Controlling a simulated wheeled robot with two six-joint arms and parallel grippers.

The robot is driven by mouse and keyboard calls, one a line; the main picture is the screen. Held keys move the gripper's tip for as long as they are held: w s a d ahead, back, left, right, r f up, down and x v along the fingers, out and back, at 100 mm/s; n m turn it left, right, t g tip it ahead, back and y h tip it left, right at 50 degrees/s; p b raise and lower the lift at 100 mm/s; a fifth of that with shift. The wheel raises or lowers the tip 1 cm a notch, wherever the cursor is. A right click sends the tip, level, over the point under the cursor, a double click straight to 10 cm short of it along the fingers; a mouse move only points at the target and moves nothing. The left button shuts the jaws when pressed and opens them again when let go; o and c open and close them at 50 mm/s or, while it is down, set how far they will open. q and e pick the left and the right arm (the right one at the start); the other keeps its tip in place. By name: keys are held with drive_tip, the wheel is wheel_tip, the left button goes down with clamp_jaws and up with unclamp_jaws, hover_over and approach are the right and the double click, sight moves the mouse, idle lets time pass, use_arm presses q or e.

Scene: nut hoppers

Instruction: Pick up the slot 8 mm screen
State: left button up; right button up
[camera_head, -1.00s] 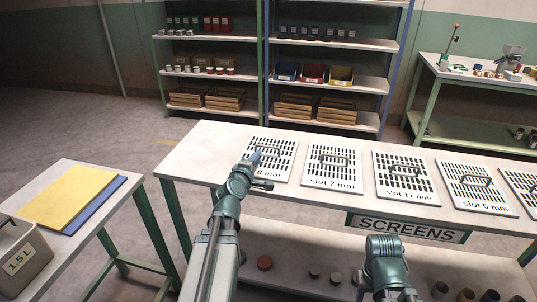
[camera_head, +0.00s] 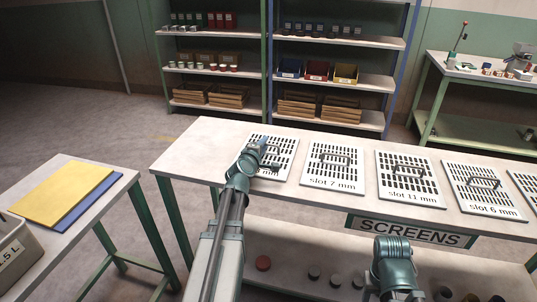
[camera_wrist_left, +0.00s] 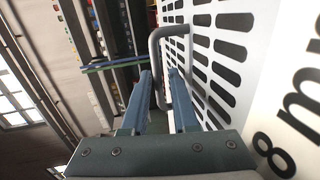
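The slot 8 mm screen (camera_head: 284,151) is a white slotted plate lying at the left of the row on the long table. My left arm covers its lower left part and much of its label. My left gripper (camera_head: 262,147) is over this screen. In the left wrist view the gripper (camera_wrist_left: 160,78) has its two blue fingers apart. The screen's grey loop handle (camera_wrist_left: 155,50) stands up from the plate (camera_wrist_left: 222,50), and its bar shows between the fingers, with no clear grip on it. My right arm shows at the bottom, but its gripper is out of view.
The slot 7 mm screen (camera_head: 333,168) lies just right, then the slot 11 mm (camera_head: 409,180) and slot 6 mm (camera_head: 484,190) screens. A side table (camera_head: 112,205) at left holds yellow and blue sheets. A bare strip of tabletop (camera_head: 200,160) lies left of the screens.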

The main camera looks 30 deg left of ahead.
use_arm(q)
drive_tip(key=x, duration=0.3)
drive_tip(key=shift+w+a, duration=0.1)
drive_tip(key=shift+w, duration=0.2)
clamp_jaws()
drive_tip(key=shift+s, duration=0.1)
idle(1.0)
